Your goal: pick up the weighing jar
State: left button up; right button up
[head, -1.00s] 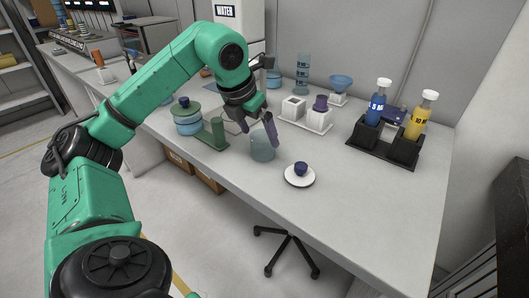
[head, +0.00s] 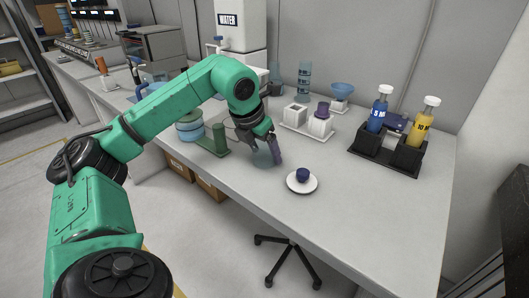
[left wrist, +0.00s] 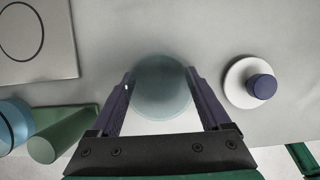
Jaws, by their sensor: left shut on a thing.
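The weighing jar, a translucent blue-grey cylinder (head: 262,160), stands upright on the bench, partly hidden by my left gripper (head: 268,156). In the left wrist view the jar (left wrist: 162,92) is between the two purple fingers of the gripper (left wrist: 160,78), which is shut on it. I cannot tell any gap between the jar and the bench. A white disc with a dark blue knob (head: 302,182), which looks like a lid, lies to the right of the jar. It also shows in the left wrist view (left wrist: 246,84). My right gripper is not in view.
A green cylinder on a green base (head: 218,139) and a blue jar (head: 190,131) stand left of the gripper. A white tray with cups (head: 307,123) is behind. A black rack with blue and yellow bottles (head: 388,150) is at right. The right front bench is clear.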

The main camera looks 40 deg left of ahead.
pick_arm(q)
jog(key=shift+r, duration=0.35)
notch_tip(320, 180, up, 19)
jog(key=p, duration=0.9)
jog(key=shift+r, duration=0.2)
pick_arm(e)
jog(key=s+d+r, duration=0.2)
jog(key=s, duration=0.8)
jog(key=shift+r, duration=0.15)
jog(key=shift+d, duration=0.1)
